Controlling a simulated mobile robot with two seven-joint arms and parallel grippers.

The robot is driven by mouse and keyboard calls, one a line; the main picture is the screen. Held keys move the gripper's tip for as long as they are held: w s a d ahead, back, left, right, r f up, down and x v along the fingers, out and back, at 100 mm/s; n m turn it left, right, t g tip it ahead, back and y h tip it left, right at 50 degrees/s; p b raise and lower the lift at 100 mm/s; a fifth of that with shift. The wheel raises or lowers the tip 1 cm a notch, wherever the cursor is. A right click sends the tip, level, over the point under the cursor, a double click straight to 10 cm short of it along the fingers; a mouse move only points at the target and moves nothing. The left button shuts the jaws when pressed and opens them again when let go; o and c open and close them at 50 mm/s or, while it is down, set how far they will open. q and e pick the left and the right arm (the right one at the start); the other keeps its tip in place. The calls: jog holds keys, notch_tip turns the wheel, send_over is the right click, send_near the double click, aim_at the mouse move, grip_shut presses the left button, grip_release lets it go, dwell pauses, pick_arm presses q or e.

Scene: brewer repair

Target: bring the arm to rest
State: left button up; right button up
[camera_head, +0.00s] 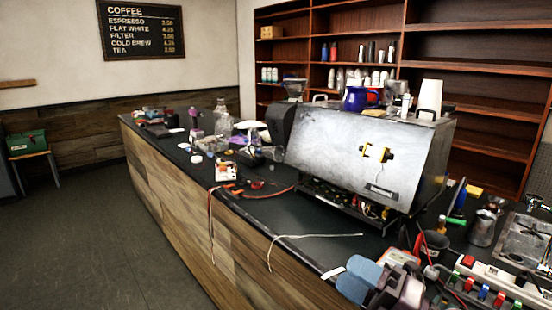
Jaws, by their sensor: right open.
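My right gripper (361,279) shows at the bottom of the head view, right of the middle. Its blue fingers are open, and I see nothing held between them. It is over the near edge of the dark counter (310,225), in front of the silver brewer (340,145) and apart from it. I cannot tell its exact height above the counter. The grey wrist behind the fingers is cut off by the bottom edge. My left gripper is not in view.
A power strip (500,280) with coloured switches lies right of my right gripper. A steel pitcher (482,230) stands behind it. Loose wires (315,236) lie on the counter and hang over its edge. Small parts crowd the far left counter. The floor (95,235) at left is clear.

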jog(key=s+d+f+m+t+h, duration=0.1)
jog(key=d+f+m+t+h, duration=0.1)
jog(key=d+f+m+h, duration=0.65)
jog(key=s+d+f+m+t+h, duration=0.25)
jog(key=d+m+h, duration=0.25)
jog(key=m+h, duration=0.85)
jog(key=s+d+f+m+g+y, duration=0.1)
jog(key=s+f+m+g+y, duration=0.1)
jog(key=s+f+m+g, duration=0.6)
jog(key=s+f+m+g+y, duration=0.1)
jog(key=s+f+g, duration=0.45)
jog(key=s, duration=0.55)
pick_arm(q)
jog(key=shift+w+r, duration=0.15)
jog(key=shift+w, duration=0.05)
pick_arm(e)
jog(key=w+f+t, duration=0.6)
jog(key=f+t, duration=0.2)
jog(key=f, duration=0.2)
jog(key=shift+w+d+f+n+t+y, duration=0.15)
jog(key=shift+w+f+n+t+y, duration=0.15)
jog(key=shift+n+t+y, duration=0.1)
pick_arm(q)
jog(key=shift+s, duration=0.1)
